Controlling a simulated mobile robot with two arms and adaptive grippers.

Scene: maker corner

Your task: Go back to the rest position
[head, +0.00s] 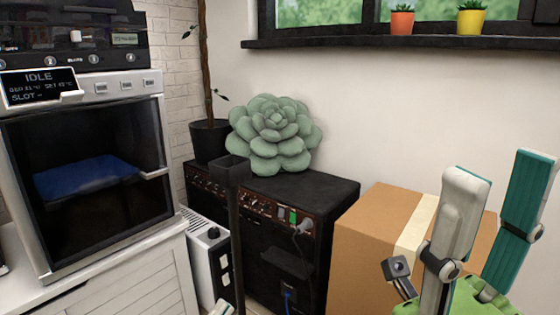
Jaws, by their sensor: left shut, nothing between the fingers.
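My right gripper (500,170) rises at the lower right, its grey-and-teal fingers pointing up and spread apart. It is open, and only the wall and part of the cardboard box show behind the gap. My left gripper (225,308) shows only as a small pale tip at the bottom edge, left of the middle. It is shut and empty; the rest of it is below the frame.
A cardboard box (375,235) stands behind my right gripper. A black amplifier-like cabinet (330,195) carries a green succulent-shaped cushion (270,130). A dark post (235,215) stands before it. An enclosed printer-like machine (90,180) sits on a white cabinet (130,285) at left.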

